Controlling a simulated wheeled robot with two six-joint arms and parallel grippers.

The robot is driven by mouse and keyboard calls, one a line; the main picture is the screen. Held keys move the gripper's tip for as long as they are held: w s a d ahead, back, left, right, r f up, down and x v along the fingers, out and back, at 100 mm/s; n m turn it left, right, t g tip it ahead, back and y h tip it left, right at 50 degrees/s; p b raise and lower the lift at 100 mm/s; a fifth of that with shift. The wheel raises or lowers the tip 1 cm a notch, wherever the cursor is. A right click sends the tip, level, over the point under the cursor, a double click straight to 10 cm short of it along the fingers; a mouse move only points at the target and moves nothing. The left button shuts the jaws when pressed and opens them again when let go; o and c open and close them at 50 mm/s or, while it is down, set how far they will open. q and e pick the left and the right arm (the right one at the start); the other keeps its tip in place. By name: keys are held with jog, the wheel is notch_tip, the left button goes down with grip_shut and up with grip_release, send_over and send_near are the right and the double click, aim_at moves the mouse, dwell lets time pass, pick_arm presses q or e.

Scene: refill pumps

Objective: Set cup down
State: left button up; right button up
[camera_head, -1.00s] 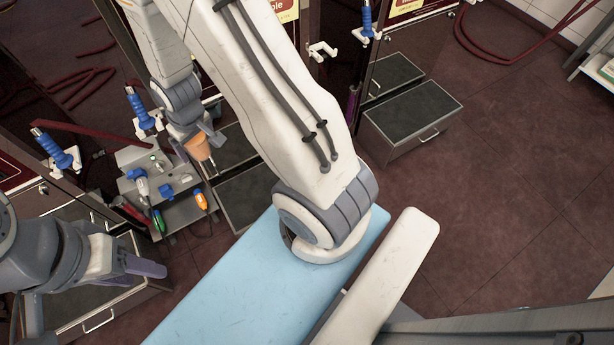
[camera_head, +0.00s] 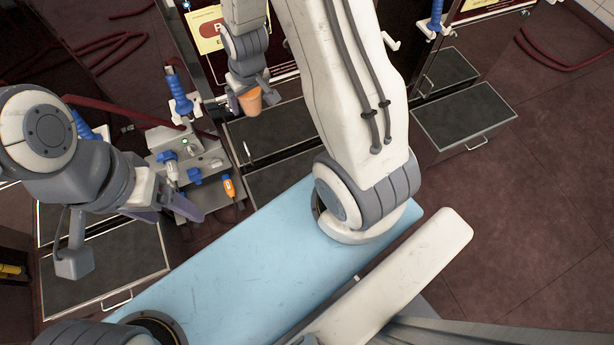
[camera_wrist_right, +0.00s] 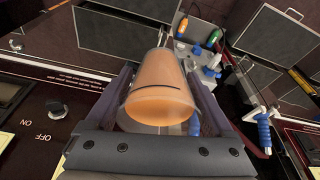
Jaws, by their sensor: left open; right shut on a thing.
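An orange cup (camera_head: 250,101) is held in my right gripper (camera_head: 250,92), out in front of the pump cabinets. In the right wrist view the cup (camera_wrist_right: 158,88) sits between the two fingers of the right gripper (camera_wrist_right: 160,100), which is shut on it; what is under the cup cannot be told. My left gripper (camera_head: 172,203) is open and empty, over the left side near the grey panel.
Dark-topped drawer units (camera_head: 465,125) line the cabinets. Blue-handled nozzles (camera_head: 175,88) hang nearby. A light blue surface (camera_head: 250,255) lies below my arms. Floor at right is clear.

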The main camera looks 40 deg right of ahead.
jog(key=s+d+f+m+b, duration=0.2)
jog(key=s+d+f+b, duration=0.35)
jog(key=f+b, duration=1.3)
jog(key=s+d+f+m+h+b, duration=0.15)
jog(key=d+f+b, duration=0.65)
jog(key=f+b, duration=1)
jog(key=s+d+f+m+b, duration=0.1)
jog(key=s+d+f+b, duration=0.5)
jog(key=f+b, duration=1.25)
jog(key=w+f, duration=0.1)
jog(key=w, duration=0.3)
jog(key=w+f+b, duration=0.1)
jog(key=w+f, duration=0.1)
jog(key=w, duration=0.2)
jog(key=w+a+f+b, duration=0.1)
jog(key=w, duration=0.3)
jog(key=shift+f, duration=0.35)
jog(key=b+x, duration=0.4)
jog(key=shift+s+a+f, duration=0.25)
jog(key=shift+s, duration=0.1)
jog(key=shift+r, duration=0.15)
jog(key=o, duration=1.2)
jog(key=shift+o, duration=0.2)
